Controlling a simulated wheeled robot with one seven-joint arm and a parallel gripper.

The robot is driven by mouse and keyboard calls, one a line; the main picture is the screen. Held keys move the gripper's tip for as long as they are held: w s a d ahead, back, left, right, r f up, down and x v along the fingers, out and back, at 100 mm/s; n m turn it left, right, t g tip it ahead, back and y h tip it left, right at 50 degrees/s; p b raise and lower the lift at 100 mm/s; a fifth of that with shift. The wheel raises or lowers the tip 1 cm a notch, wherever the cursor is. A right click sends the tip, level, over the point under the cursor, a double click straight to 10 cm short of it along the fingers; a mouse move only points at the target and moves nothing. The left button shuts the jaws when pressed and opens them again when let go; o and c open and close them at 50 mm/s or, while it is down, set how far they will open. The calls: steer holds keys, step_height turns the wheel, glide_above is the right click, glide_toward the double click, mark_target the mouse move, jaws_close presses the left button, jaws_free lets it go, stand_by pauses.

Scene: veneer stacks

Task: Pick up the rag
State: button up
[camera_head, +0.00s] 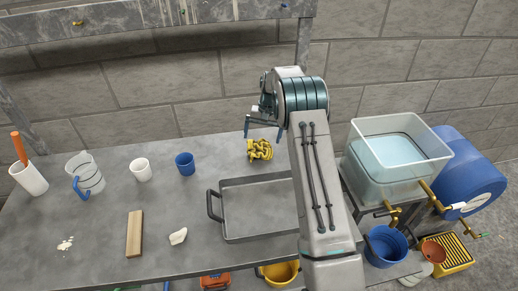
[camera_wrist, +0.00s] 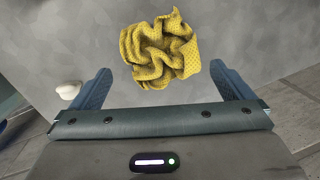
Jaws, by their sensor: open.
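The rag (camera_head: 260,150) is a crumpled yellow cloth lying on the grey table, just behind the grey tray. It also shows in the wrist view as a yellow, dimpled, bunched cloth (camera_wrist: 160,50). My gripper (camera_head: 263,128) is above the rag, pointing down, with its fingers spread apart. In the wrist view my open gripper (camera_wrist: 161,82) has its two blue-grey fingers on either side of the picture, and the rag lies between and beyond them. Nothing is held. The gap in height between fingers and rag is hard to tell.
A grey tray (camera_head: 228,187) with a side handle stands in front of the rag. A blue cup (camera_head: 185,164), a white cup (camera_head: 141,170) and a jug (camera_head: 92,172) stand to the left. A clear water tank (camera_head: 370,178) is at right. A wall rises behind.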

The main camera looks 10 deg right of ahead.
mark_target(260, 145)
steer(key=shift+s+a+f+p, duration=0.15)
steer(key=shift+f+p, duration=0.1)
steer(key=shift+f, duration=0.5)
steer(key=shift+a+f+p, duration=0.15)
steer(key=shift+f+p, duration=0.05)
steer(key=shift+f, duration=0.6)
steer(key=shift+s+a+f+p, duration=0.15)
steer(key=shift+f+p, duration=0.1)
steer(key=shift+f, duration=0.5)
steer(key=shift+w, duration=0.1)
steer(key=c, duration=0.6)
steer(key=shift+r, duration=0.55)
step_height(260, 145, up, 3)
steer(key=shift+f+b, duration=0.2)
steer(key=shift+b, duration=0.6)
steer(key=s+r+b, duration=0.1)
steer(key=s+r, duration=0.1)
steer(key=s, duration=0.2)
steer(key=s+r, duration=0.3)
steer(key=s+a+r+b, duration=0.1)
steer(key=s+r, duration=0.1)
steer(key=s, duration=0.2)
steer(key=shift+s+a+r+b, duration=0.1)
steer(key=shift+s+r+b, duration=0.05)
steer(key=shift+s+b, duration=0.2)
